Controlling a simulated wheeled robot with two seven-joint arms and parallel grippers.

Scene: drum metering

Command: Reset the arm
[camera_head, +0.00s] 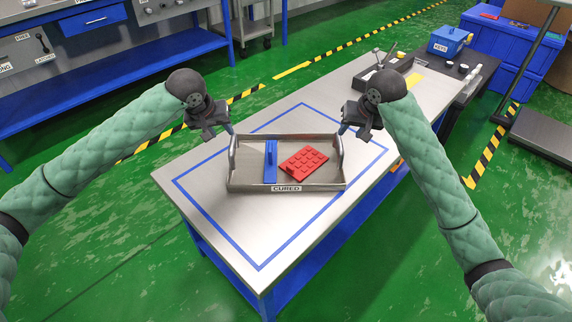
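A metal tray (234,186) with a "CURED" label on its front wall sits on the table inside a blue outlined rectangle. A red studded block (304,161) and a blue piece (270,162) lie in it. My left gripper (229,129) is at the top of the tray's left end handle. My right gripper (342,129) is at the top of the right end handle. The fingers are small and partly hidden, so I cannot tell whether either gripper touches or grips a handle.
The light grey table (232,224) is clear around the tray. A dark bench (481,72) with a blue box (447,41) and small items stands behind it at the right. Blue shelving (110,60) stands at the back left. Yellow-black tape marks the green floor.

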